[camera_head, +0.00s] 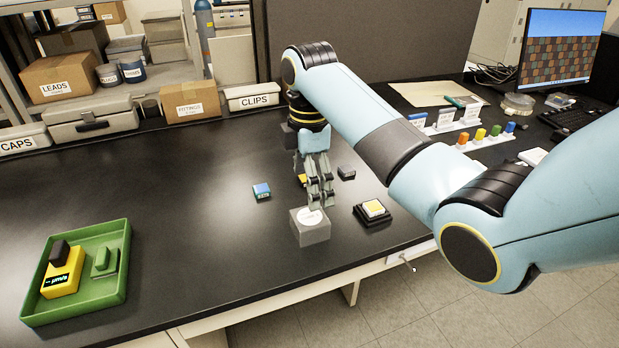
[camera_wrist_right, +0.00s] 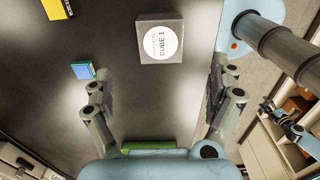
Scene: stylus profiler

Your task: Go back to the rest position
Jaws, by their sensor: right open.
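My right gripper (camera_head: 322,202) is open and empty, with its fingers pointing down above the black bench. In the head view its fingertips overlap the back of a grey block with a round white label (camera_head: 308,232). In the right wrist view this block reads "CUBE 1" (camera_wrist_right: 146,44) and lies ahead of the spread fingers (camera_wrist_right: 165,100), not between them. A small part of what looks like my left arm (camera_wrist_right: 290,130) shows at the right of that view; its jaw state is too small to tell. The head view shows no left gripper.
Near the right gripper are a blue block (camera_head: 262,192), a yellow block (camera_head: 302,181), a grey block (camera_head: 346,173) and a black box with a yellow top (camera_head: 373,213). A green tray (camera_head: 118,268) with blocks is at left. Open bench lies between.

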